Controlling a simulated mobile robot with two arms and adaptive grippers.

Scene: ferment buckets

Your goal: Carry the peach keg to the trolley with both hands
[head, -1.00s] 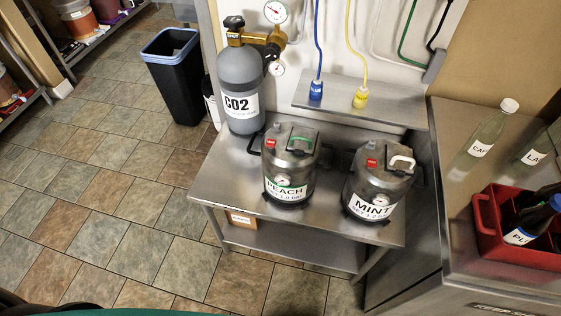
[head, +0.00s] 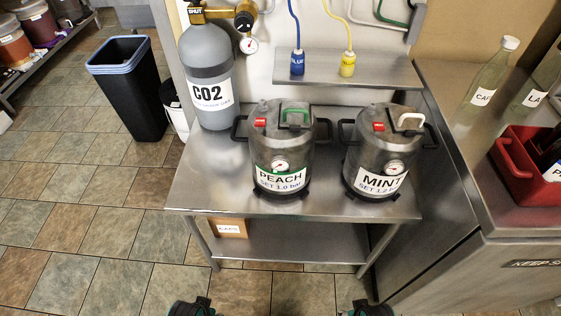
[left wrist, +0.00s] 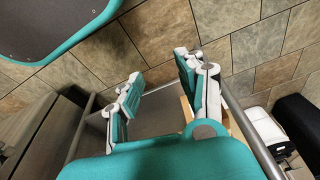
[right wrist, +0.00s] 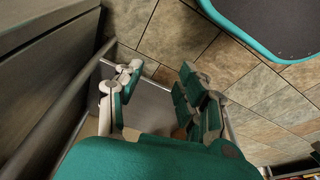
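The peach keg (head: 281,150) is a dark steel keg with a PEACH label, a gauge, a green lid handle and black side handles. It stands upright on the steel table (head: 240,198), left of the mint keg (head: 382,155). My left gripper (head: 192,307) and right gripper (head: 371,308) show only at the bottom edge of the head view, in front of the table and apart from the keg. In the left wrist view my left gripper's fingers (left wrist: 155,88) are spread and empty. In the right wrist view my right gripper's fingers (right wrist: 155,85) are also spread and empty. I see no trolley.
A CO2 cylinder (head: 207,80) stands left of the peach keg. A shelf (head: 345,70) with blue and yellow connectors is behind. A counter with a red crate (head: 528,165) is at right. A black bin (head: 130,90) stands left.

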